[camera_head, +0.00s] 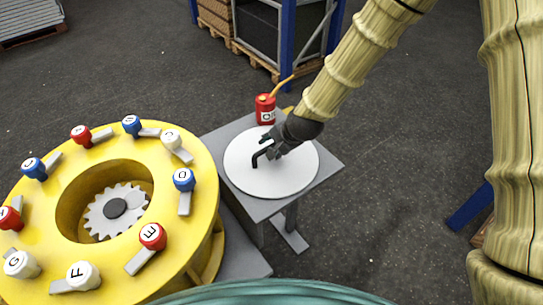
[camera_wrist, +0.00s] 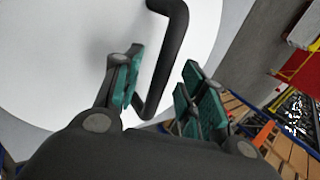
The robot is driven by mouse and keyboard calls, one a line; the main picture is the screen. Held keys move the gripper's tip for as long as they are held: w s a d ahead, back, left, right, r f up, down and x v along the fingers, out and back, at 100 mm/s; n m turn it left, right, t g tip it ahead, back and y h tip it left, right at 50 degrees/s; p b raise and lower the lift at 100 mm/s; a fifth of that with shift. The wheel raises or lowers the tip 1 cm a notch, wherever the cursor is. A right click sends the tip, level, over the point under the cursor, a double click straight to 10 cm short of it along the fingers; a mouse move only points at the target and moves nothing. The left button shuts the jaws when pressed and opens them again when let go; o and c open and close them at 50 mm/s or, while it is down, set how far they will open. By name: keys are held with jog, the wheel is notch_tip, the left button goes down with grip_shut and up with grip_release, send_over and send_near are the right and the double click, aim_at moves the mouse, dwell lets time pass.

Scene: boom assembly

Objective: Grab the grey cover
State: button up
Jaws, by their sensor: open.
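The cover (camera_head: 285,181) is a flat, light grey-white disc lying on a small grey table. It has a black bent handle (camera_head: 258,155) standing up from its top. My gripper (camera_head: 272,148) is over the disc at the handle. In the wrist view, the black handle (camera_wrist: 168,65) runs between the two green-padded fingers of my gripper (camera_wrist: 165,95), nearer the left finger. The fingers are open, with a gap between the handle and the right finger. The disc also fills much of the wrist view (camera_wrist: 60,60). Whether the left pad touches the handle cannot be told.
The grey table (camera_head: 325,165) carries a red can (camera_head: 265,110) with a yellow spout behind the disc. A big yellow ring (camera_head: 195,240) with lettered red, blue and white knobs stands close on the left. A blue rack (camera_head: 288,45) with pallets stands behind.

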jog(key=shift+w+a+f, duration=0.3)
jog(key=shift+f, duration=0.3)
grip_shut()
jog(key=shift+w+r, duration=0.1)
